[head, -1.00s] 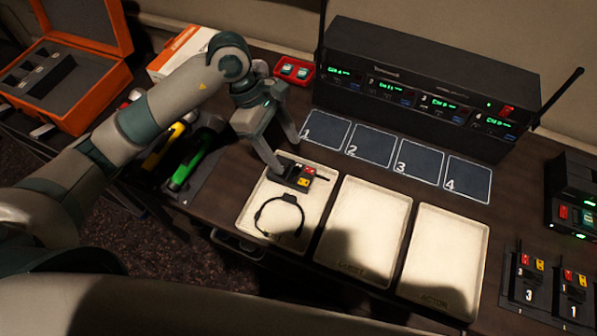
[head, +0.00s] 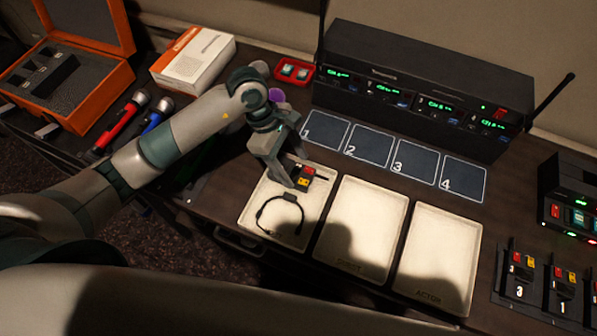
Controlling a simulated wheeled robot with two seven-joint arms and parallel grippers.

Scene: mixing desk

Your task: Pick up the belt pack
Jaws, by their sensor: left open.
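A small black belt pack (head: 305,172) with a red and a yellow patch lies at the back of the leftmost cream tray (head: 248,211). A black looped cable (head: 281,232) lies in front of it in the same tray. My left gripper (head: 295,175) is open, low over the tray, with its fingers at the belt pack; they hide part of it. I cannot tell whether a finger touches it. My right gripper is not in view.
Two more cream trays (head: 401,205) (head: 473,240) stand to the right, empty. Numbered mats (head: 366,151) lie behind them, before a black receiver rack (head: 420,90). More packs (head: 519,272) stand in chargers at the right. A white box (head: 193,60) and an orange case (head: 100,75) are at the left.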

